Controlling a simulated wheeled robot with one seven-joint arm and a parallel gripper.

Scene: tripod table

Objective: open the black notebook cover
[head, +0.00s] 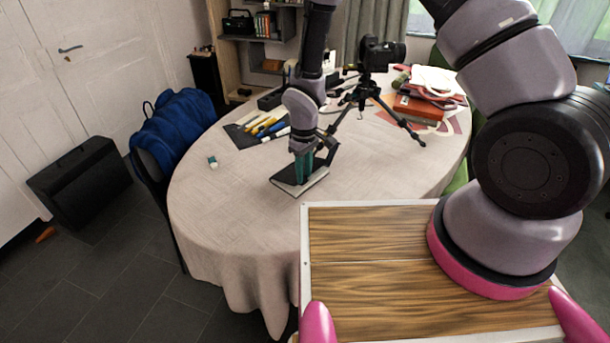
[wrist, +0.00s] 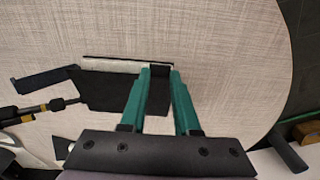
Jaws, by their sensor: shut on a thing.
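The black notebook (head: 287,181) lies on the round table near its front edge. Its black cover (wrist: 108,92) and a pale page strip (wrist: 112,66) along one edge show in the wrist view. My gripper (head: 303,178) points down onto the notebook, with green fingers. In the wrist view the fingertips (wrist: 160,71) are at the notebook's edge, with a small dark piece between them, and they are shut on the cover. The cover looks slightly raised off the pages, but how far I cannot tell. The fingers hide part of the notebook.
The table (head: 230,190) has a pale cloth. A tripod with a camera (head: 378,55) stands behind the notebook, one leg reaching right. Markers (head: 265,127) lie on a dark mat at left. A red book (head: 418,107) and papers lie at right.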

